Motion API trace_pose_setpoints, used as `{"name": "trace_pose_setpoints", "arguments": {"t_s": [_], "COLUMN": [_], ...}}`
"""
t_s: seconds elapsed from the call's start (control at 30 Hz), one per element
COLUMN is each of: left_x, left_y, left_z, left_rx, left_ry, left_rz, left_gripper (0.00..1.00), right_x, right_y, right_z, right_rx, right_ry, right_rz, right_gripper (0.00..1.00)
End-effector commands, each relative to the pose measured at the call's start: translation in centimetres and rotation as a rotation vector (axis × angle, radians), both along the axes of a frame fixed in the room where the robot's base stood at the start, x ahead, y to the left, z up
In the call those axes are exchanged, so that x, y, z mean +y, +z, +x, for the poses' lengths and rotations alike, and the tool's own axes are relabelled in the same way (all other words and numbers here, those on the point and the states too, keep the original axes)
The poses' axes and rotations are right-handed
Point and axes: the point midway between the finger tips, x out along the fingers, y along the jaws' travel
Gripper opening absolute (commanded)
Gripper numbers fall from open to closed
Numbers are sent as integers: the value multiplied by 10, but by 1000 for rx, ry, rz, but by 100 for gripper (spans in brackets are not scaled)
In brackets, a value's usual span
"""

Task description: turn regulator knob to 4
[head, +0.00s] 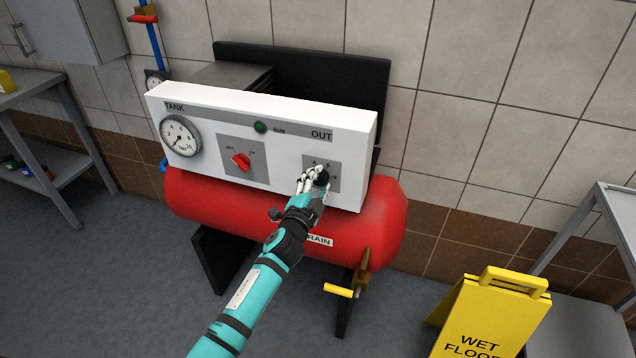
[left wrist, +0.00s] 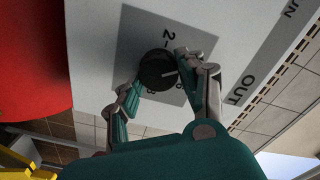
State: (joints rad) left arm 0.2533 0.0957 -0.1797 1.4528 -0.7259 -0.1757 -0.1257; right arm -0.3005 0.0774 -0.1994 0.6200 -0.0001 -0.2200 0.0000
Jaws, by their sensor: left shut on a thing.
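The regulator knob (left wrist: 157,70) is a round black knob with a pale pointer line, on a grey scale plate (left wrist: 130,45) under the OUT label. In the left wrist view a "2" shows beside it; other numbers are partly hidden by my fingers. In the head view the knob (head: 321,178) shows at the right of the white panel (head: 225,125), partly covered by my gripper. My left gripper (head: 312,180) is shut on the knob, one finger on each side; it also shows in the left wrist view (left wrist: 160,85). My right gripper is not in view.
The panel also holds a TANK gauge (head: 181,136), a red switch (head: 241,161) and a green lamp (head: 260,127). Below is a red tank (head: 375,215) with a yellow-handled drain valve (head: 340,290). A yellow wet-floor sign (head: 490,320) stands at the lower right.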

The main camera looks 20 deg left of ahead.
Motion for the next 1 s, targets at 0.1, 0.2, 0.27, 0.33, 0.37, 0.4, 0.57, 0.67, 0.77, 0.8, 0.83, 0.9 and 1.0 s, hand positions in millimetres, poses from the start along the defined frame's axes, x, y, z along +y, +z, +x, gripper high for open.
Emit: {"name": "trace_pose_setpoints", "arguments": {"t_s": [0.1, 0.2, 0.27, 0.33, 0.37, 0.4, 0.57, 0.67, 0.77, 0.8, 0.83, 0.9, 1.0], "left_x": [0, 0, 0, 0, 0, 0, 0, -1, 0, -1, 0, 0, 0], "left_y": [-1, -1, -1, -1, -1, -1, -1, -1, -1, -1, -1, -1, -1], "left_z": [0, 0, 0, 0, 0, 0, 0, 0, 0, 0, 0, 0, 0], "left_rx": [0, -1, -1, -1, -1, -1, -1, -1, -1, -1, -1, -1, -1], "left_ry": [-1, -1, -1, -1, -1, -1, 0, 0, 0, -1, -1, -1, -1], "left_rz": [36, 55, 62, 66, 67, 68, 68, 67, 67, 67, 67, 66, 66], "left_gripper": [8, 8, 8, 8, 8, 8, 8, 8, 49, 54, 58, 63, 63], "right_x": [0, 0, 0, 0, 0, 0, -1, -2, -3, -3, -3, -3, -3], "right_y": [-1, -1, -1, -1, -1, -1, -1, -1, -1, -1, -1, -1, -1], "right_z": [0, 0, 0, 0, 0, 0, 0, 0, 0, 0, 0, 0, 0], "right_rx": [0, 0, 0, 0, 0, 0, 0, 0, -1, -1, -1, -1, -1], "right_ry": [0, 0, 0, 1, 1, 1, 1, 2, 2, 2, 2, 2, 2], "right_rz": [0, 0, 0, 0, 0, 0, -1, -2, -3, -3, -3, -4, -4], "right_gripper": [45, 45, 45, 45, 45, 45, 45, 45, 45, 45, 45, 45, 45]}}
